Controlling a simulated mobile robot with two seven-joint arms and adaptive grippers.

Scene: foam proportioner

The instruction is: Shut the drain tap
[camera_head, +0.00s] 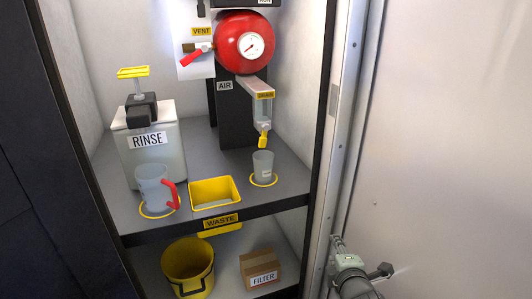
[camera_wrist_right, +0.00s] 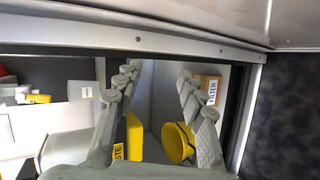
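The drain tap is a small yellow handle (camera_head: 263,140) at the bottom of a clear tube (camera_head: 263,112) with a yellow label too small to read surely. The handle hangs nearly straight down above a clear cup (camera_head: 263,166) on a yellow ring. My right gripper (camera_head: 338,243) is low at the right, outside the cabinet's right edge, well apart from the tap. In the right wrist view its two fingers (camera_wrist_right: 158,80) are spread with nothing between them. My left gripper is not in view.
On the shelf stand the RINSE container (camera_head: 150,145), a jug (camera_head: 154,188) and a yellow tray (camera_head: 229,198). Below are a yellow bucket (camera_head: 188,270) and FILTER box (camera_head: 260,268). The metal door frame (camera_head: 345,120) borders the right.

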